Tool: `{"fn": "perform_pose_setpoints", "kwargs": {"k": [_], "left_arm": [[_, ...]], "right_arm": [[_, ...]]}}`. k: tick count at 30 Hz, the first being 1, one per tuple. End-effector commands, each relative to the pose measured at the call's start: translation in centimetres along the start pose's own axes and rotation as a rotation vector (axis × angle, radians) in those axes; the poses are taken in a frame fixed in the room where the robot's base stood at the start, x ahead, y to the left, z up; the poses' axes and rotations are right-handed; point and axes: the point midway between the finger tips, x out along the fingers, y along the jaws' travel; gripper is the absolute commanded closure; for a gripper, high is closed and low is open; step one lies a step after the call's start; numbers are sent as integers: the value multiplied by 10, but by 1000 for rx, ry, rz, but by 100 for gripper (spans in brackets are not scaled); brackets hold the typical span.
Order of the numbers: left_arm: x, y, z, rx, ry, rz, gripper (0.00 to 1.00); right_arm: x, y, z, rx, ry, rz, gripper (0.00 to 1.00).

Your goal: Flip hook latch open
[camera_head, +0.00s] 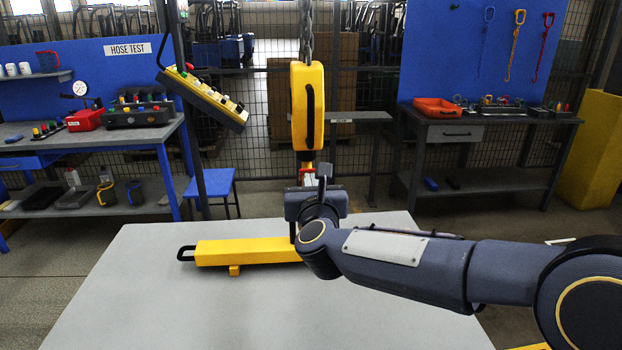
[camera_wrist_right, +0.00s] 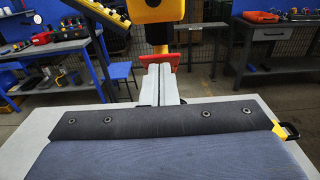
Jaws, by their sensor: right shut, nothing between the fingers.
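A yellow hook block (camera_head: 301,125) hangs from a chain above the far edge of the table. A small red piece (camera_head: 307,170) shows under it, and in the right wrist view a red bar (camera_wrist_right: 138,60) lies just beyond the fingertips. My right gripper (camera_head: 323,172) is shut and empty, with its fingers (camera_wrist_right: 158,72) pointing at the red bar. I cannot tell whether they touch it. The hook's shape and the latch's position are largely hidden behind my gripper and wrist. My left gripper is out of view.
A yellow beam (camera_head: 245,251) with a black end handle lies on the grey table (camera_head: 140,290), partly behind my right wrist. A yellow pendant control box (camera_head: 204,96) hangs left of the block. Workbenches stand behind on both sides. The table's left and front are clear.

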Motion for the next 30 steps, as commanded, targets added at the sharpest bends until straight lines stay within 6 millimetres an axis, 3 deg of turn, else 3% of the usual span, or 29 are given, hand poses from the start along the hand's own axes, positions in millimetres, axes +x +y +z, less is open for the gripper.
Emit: {"fn": "perform_pose_setpoints", "kwargs": {"k": [3,9,30], "left_arm": [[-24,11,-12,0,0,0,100],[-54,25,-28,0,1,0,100],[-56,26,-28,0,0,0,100]], "right_arm": [[3,-1,17,1,57,-2,100],[10,0,29,4,196,0,100],[29,0,40,-1,201,-1,100]]}}
